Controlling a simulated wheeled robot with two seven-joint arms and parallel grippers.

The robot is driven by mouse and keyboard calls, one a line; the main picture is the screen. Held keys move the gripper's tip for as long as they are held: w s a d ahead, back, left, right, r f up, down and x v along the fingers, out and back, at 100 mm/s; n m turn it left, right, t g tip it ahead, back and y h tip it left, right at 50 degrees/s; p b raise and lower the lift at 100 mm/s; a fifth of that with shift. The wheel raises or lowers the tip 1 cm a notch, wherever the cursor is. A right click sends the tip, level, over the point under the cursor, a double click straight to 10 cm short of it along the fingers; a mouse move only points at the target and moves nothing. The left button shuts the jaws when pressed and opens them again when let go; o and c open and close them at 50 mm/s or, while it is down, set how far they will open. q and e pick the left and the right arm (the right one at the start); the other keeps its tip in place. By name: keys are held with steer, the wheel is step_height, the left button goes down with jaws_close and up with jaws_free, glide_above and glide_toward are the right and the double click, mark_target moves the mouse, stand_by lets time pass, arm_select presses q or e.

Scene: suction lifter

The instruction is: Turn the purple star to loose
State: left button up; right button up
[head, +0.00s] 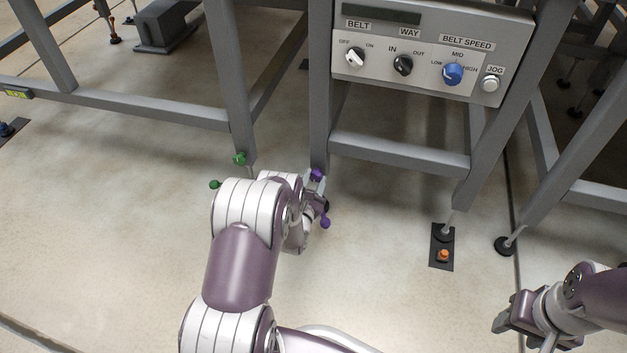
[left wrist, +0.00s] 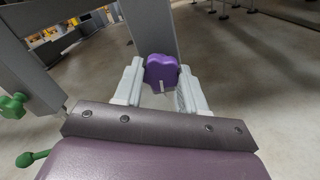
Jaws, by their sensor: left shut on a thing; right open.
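The purple star (left wrist: 162,70) is a lobed knob at the foot of a grey frame leg. It sits between the two pale fingers of my left gripper (left wrist: 160,88), which is shut on it in the left wrist view. A short pale mark shows on its near face. In the head view the purple star (head: 317,174) shows in part at my left gripper (head: 315,182), below the leg. A purple ball-ended handle (head: 325,222) shows just below the gripper. My right gripper (head: 508,318) is open and empty at the lower right, over the floor.
A green star (head: 239,158) and green ball handle (head: 214,184) are on the neighbouring leg, close to my left arm. A control panel (head: 425,50) hangs above. A foot plate with an orange knob (head: 443,255) stands right. The floor between is clear.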

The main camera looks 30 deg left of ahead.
arm_select(q)
steer(key=shift+f, duration=0.1)
steer(key=o, duration=1.1)
steer(key=shift+c, duration=0.2)
steer(key=shift+s, duration=0.1)
steer(key=p+v, duration=0.6)
steer(key=v, duration=0.6)
steer(key=shift+s, duration=0.3)
